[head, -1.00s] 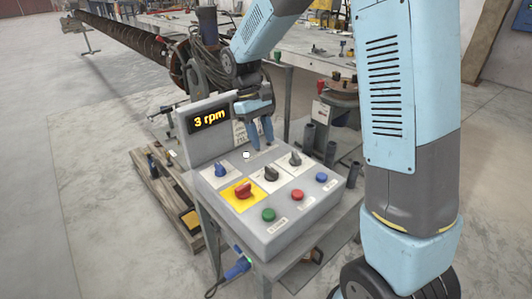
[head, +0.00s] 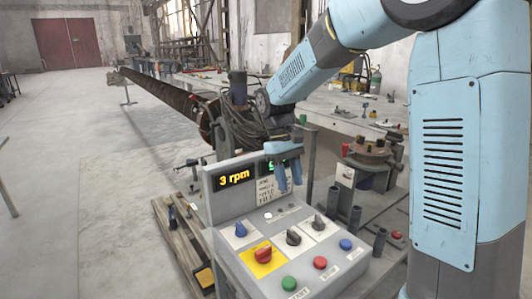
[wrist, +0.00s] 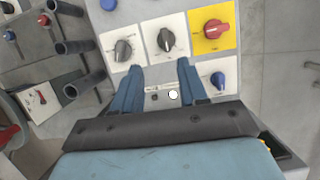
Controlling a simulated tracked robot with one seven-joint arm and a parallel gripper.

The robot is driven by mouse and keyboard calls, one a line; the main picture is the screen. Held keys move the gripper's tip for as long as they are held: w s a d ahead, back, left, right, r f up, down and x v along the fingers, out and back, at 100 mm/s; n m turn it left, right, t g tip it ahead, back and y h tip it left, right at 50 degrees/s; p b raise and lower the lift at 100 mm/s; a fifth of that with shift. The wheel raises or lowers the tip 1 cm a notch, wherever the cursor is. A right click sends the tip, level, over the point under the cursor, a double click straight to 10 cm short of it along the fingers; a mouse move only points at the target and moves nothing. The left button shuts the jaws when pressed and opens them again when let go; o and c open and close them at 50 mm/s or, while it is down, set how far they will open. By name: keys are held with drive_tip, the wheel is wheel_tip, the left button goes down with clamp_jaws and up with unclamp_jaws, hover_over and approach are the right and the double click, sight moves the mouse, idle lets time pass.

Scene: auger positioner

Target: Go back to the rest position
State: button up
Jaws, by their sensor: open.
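My gripper (head: 288,179) hangs in front of the control box's display panel, above the knobs, in the head view. Its two blue fingers are apart with nothing between them; the wrist view also shows my gripper (wrist: 158,88) open over the box face. The control box (head: 322,268) carries a red knob on a yellow plate (head: 263,256), black knobs (head: 293,237), a blue knob (head: 240,230), and green, red and blue buttons. The display (head: 235,178) reads 3 rpm. A second green display beside it is partly hidden by my gripper.
A long auger (head: 165,93) runs back to the left. A workbench (head: 340,118) with tools stands behind. Dark upright tubes (head: 354,218) stand right of the box, and a wooden pallet (head: 176,245) lies to its left. The floor at left is open.

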drive_tip(key=s+d+r+m+t+y, duration=0.1)
drive_tip(key=s+d+r+m+t, duration=0.2)
drive_tip(key=s+d, duration=0.4)
drive_tip(key=s+d+r+m+t+y, duration=0.1)
drive_tip(key=s+d+r+m+t, duration=0.2)
drive_tip(key=s, duration=1)
drive_tip(key=d+r+t, duration=0.2)
drive_tip(key=d+r, duration=0.1)
drive_tip(key=d, duration=0.2)
drive_tip(key=shift+s+d+r+t, duration=0.15)
drive_tip(key=shift+s+t, duration=0.15)
drive_tip(key=shift+s, duration=0.05)
drive_tip(key=shift+s, duration=0.1)
idle(0.5)
